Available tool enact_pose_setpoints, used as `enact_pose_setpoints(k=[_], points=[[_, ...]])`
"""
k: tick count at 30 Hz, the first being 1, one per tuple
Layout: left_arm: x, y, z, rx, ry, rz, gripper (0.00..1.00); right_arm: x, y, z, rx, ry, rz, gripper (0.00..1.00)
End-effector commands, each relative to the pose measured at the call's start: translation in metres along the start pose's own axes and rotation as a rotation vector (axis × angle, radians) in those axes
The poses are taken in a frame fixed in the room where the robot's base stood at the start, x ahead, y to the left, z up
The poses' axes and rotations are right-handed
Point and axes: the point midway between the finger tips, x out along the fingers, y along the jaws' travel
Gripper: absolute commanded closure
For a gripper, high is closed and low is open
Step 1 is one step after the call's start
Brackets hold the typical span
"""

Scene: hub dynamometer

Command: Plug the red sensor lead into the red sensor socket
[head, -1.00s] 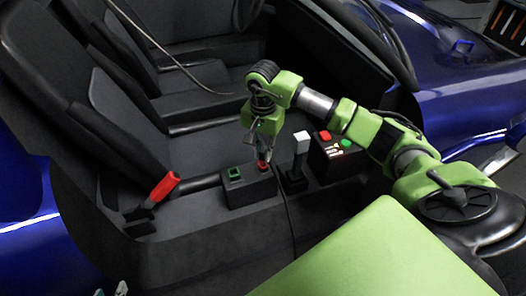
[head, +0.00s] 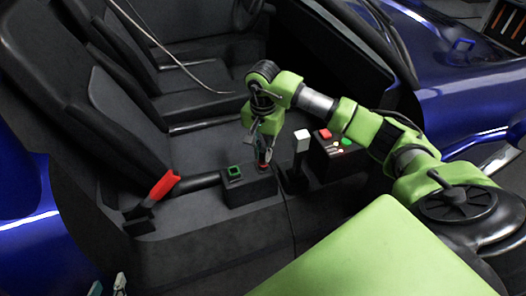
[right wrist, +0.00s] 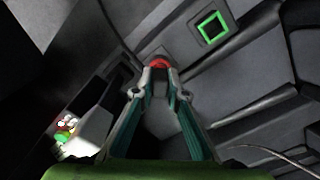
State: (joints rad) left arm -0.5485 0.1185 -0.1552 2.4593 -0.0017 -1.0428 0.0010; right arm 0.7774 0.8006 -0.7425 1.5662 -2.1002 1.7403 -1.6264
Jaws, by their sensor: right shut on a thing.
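A dark box (head: 248,192) between the seats has a green-rimmed socket (head: 234,173), also in the right wrist view (right wrist: 213,27). The red sensor socket is at the box's other end, largely hidden by my right gripper (head: 263,162). That gripper points down there, shut on the red sensor lead. In the right wrist view, red (right wrist: 159,63) shows at its fingertips (right wrist: 160,75); I cannot tell plug from socket rim, nor whether the plug is seated. A thin dark cable (head: 288,212) hangs down nearby. My left gripper's fingertips (head: 108,287) show apart at the bottom left edge, empty.
A white-topped lever (head: 301,146) stands just right of the box. Beyond it is a panel (head: 330,152) with red and green buttons. A red handle (head: 164,186) lies to the left by the seat (head: 75,115). The blue car body (head: 450,95) is at right.

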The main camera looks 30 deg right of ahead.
Motion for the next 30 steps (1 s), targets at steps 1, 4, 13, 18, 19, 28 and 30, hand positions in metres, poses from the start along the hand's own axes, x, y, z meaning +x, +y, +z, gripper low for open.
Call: enact_pose_setpoints(k=[1, 4, 13, 18, 19, 28, 30], points=[[0.0, 0.001, -0.003, 0.001, 0.01, 0.002, 0.72, 0.001, 0.0, 0.0, 0.0, 0.0, 0.0, 1.0], [0.0, 0.001, -0.003, 0.001, 0.015, 0.003, 0.72, 0.001, 0.0, 0.0, 0.0, 0.0, 0.0, 1.0], [0.0, 0.001, -0.003, 0.001, 0.015, 0.004, 0.72, 0.001, 0.0, 0.0, 0.0, 0.0, 0.0, 0.67], [0.0, 0.002, -0.007, 0.0, 0.026, 0.006, 0.72, 0.001, 0.0, 0.0, 0.0, 0.0, 0.0, 0.67], [0.0, 0.004, -0.014, -0.002, 0.041, 0.009, 0.72, 0.001, 0.0, 0.0, 0.0, 0.0, 0.0, 0.67], [-0.001, 0.005, -0.026, 0.0, 0.073, 0.013, 0.72, -0.03, -0.001, -0.001, 0.0, 0.004, -0.005, 0.67], [-0.001, 0.005, -0.026, 0.001, 0.072, 0.012, 0.72, -0.041, -0.001, -0.001, 0.001, 0.004, -0.004, 0.67]])
